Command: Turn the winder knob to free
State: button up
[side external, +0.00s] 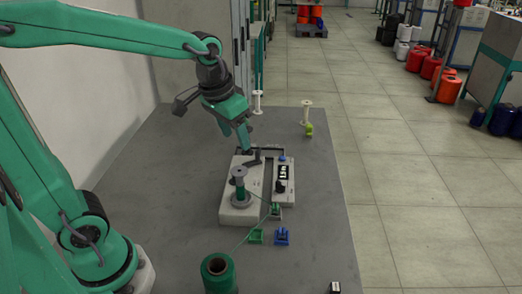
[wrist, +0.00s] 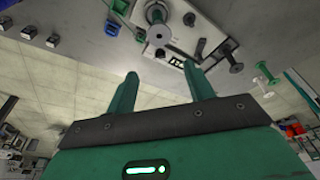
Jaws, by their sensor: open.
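The winder (side external: 235,208) is a pale block with a dark slot, standing on the grey table. A small dark knob (side external: 279,186) sits on its right part, beside a black label with white text. A grey bobbin with green thread (side external: 239,187) stands on its left part. My gripper (side external: 237,138) is open and empty, above the winder's back left and apart from the knob. In the wrist view, my gripper's two green fingers (wrist: 162,84) are spread, with the winder (wrist: 180,15) beyond them. The knob's pointing direction is too small to read.
White spools (side external: 257,102) (side external: 306,112) stand at the back, one by a yellow-green piece (side external: 309,129). A green thread cone (side external: 218,272) stands in front. The table's right side is mostly clear.

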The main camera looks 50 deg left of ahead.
jog(key=w+f+g, duration=0.1)
jog(key=w+f, duration=0.4)
jog(key=w, duration=0.2)
jog(key=g, duration=0.2)
send_over(279, 183)
notch_tip(279, 183, down, 8)
jog(key=shift+d+r, duration=0.1)
jog(key=shift+f, duration=3.95)
jog(key=c, duration=1)
